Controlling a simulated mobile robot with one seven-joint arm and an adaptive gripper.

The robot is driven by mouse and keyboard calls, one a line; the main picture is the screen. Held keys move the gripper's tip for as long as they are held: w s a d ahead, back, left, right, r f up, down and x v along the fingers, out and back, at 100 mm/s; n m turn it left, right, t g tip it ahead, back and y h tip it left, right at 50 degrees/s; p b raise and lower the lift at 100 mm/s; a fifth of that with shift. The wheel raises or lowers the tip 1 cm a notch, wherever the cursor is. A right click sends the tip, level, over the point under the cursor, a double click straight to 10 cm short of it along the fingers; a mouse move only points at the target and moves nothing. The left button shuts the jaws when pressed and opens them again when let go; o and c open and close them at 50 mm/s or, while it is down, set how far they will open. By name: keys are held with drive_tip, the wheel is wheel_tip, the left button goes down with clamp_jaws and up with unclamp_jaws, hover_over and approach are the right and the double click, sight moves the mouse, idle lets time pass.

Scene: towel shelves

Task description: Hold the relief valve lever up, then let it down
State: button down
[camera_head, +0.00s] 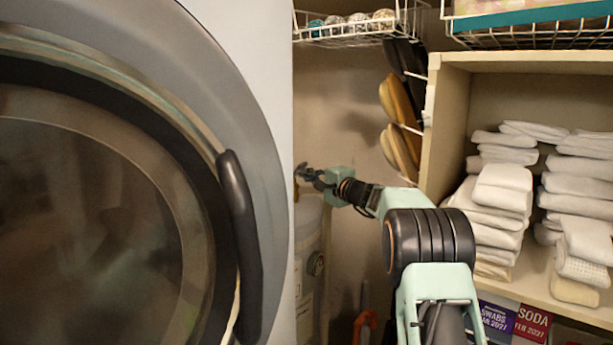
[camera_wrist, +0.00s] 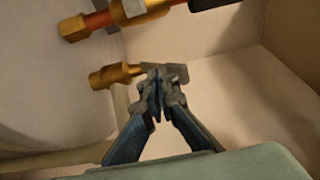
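The brass relief valve (camera_wrist: 118,75) sticks out from the left in the wrist view. A small grey flat lever (camera_wrist: 180,72) shows at its right end. My gripper (camera_wrist: 161,88) has its fingertips drawn together right at this lever and overlaps it in the picture. I cannot tell whether the tips touch the lever or have its edge between them. In the head view my gripper (camera_head: 306,174) is small and dark, beside the washer's right edge and above a pale tank (camera_head: 309,245). The valve and lever cannot be made out there.
A large front-loading machine with a round door (camera_head: 95,200) and dark handle (camera_head: 240,245) fills the left. Wooden shelves (camera_head: 442,110) with stacked white towels (camera_head: 500,190) stand right. Wire baskets (camera_head: 350,38) hang above. Brass and red pipework (camera_wrist: 110,18) runs above the valve.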

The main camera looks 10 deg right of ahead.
drive_tip(key=shift+s+d+f+b, duration=0.15)
drive_tip(key=shift+s+f+b, duration=0.1)
drive_tip(key=shift+f+b, duration=0.7)
drive_tip(key=shift+s+d+f+b, duration=0.15)
drive_tip(key=shift+s+f+b, duration=0.3)
drive_tip(key=shift+b, duration=0.75)
drive_tip(key=shift+s+d+f+b, duration=0.1)
drive_tip(key=shift+d+f+b, duration=0.05)
drive_tip(key=shift+f+b, duration=0.85)
drive_tip(key=b+v, duration=0.8)
drive_tip(key=v, duration=0.2)
drive_tip(key=shift+r+b, duration=0.2)
drive_tip(key=shift+b, duration=0.2)
